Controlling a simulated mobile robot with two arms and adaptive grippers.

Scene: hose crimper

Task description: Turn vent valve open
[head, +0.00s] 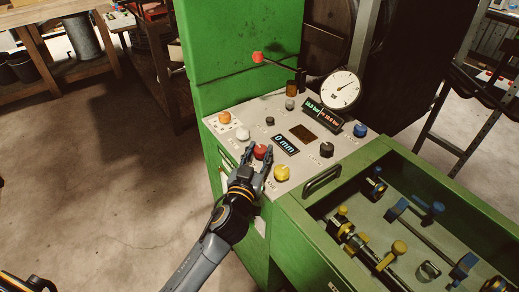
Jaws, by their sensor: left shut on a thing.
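My left gripper (257,163) reaches up from the bottom to the front edge of the grey control panel (303,165). Its fingers are closed around a red knob (261,151) on the panel. Other knobs stand around it: a white one (243,133), an orange one (225,118), a yellow one (282,172), a black one (326,149) and a blue one (360,130). The labels are too small to read, so I cannot tell which knob is the vent valve.
A red-tipped lever (257,57) and a round gauge (341,90) rise at the panel's back. Digital displays (285,145) sit between the knobs. A green tray (392,234) with blue and yellow fittings is at the right. The floor at left is clear.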

